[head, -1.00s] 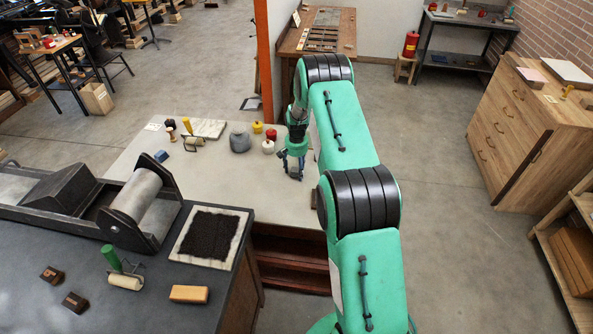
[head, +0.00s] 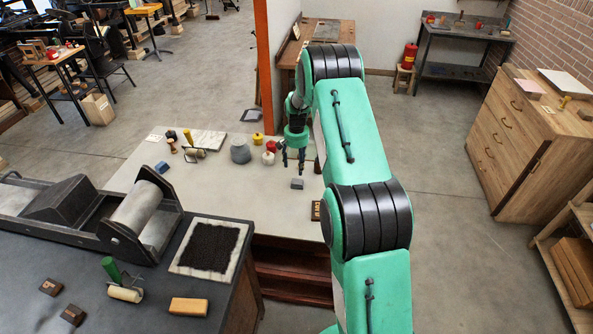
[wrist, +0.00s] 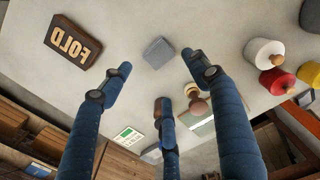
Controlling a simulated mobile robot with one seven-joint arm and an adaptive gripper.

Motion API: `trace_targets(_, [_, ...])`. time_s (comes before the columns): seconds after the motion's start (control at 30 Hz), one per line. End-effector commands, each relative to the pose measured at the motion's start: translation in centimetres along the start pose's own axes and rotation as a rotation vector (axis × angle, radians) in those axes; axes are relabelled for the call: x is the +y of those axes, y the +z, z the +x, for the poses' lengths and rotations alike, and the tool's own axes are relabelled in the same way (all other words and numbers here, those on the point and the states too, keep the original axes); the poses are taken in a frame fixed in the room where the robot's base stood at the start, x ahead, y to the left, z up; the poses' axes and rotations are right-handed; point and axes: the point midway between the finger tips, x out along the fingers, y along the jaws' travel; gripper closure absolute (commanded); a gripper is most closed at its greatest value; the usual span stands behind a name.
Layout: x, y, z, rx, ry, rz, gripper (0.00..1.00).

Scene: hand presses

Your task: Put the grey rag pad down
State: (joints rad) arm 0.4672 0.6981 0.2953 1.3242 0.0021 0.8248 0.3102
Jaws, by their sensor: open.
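The grey rag pad (head: 297,183) is a small grey block lying on the pale table top (head: 225,200), near its right side. It also shows in the wrist view (wrist: 158,52), flat on the surface, with no finger touching it. My gripper (head: 292,160) is just above it in the head view. In the wrist view my gripper (wrist: 155,78) has its blue fingers spread apart, with nothing between them.
A dark wooden FOLD block (wrist: 75,42) lies near the pad. The table front between is clear.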

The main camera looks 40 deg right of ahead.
Motion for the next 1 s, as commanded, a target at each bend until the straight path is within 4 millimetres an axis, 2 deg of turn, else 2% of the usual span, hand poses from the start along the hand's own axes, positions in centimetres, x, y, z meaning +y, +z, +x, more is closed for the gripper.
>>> trace_targets(0.2, [0.0,0.0,-1.0,-0.001,0.000,0.000,0.39])
trace_targets(0.83, [-0.1,0.1,-1.2,0.001,0.000,-0.001,0.39])
trace_targets(1.0, [-0.6,0.6,-2.8,0.009,-0.003,-0.014,0.39])
